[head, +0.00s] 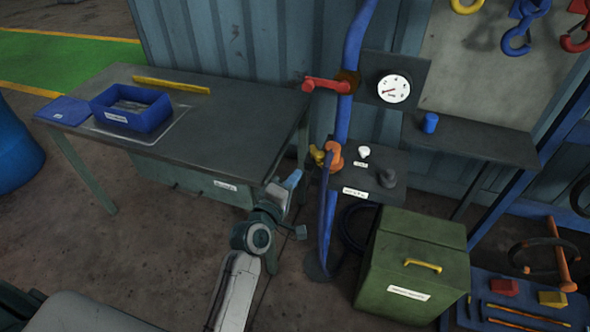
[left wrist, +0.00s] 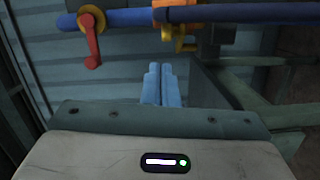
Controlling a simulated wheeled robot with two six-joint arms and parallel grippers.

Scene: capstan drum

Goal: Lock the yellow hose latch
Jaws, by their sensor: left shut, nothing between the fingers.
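The yellow hose latch (head: 317,154) sits at the orange coupling (head: 335,157) on the blue hose. In the left wrist view the latch (left wrist: 186,40) hangs beneath the orange coupling (left wrist: 178,11), ahead of the fingertips and slightly to their right. My left gripper (head: 294,177) is below and left of the latch in the head view, apart from it. Its light blue fingers (left wrist: 160,70) are together and empty. My right gripper is in neither view.
A red lever (head: 324,85) is on the blue pipe (head: 343,115) above the latch. The workbench (head: 225,125) with a blue bin (head: 131,107) is left. A green box (head: 413,265) stands below.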

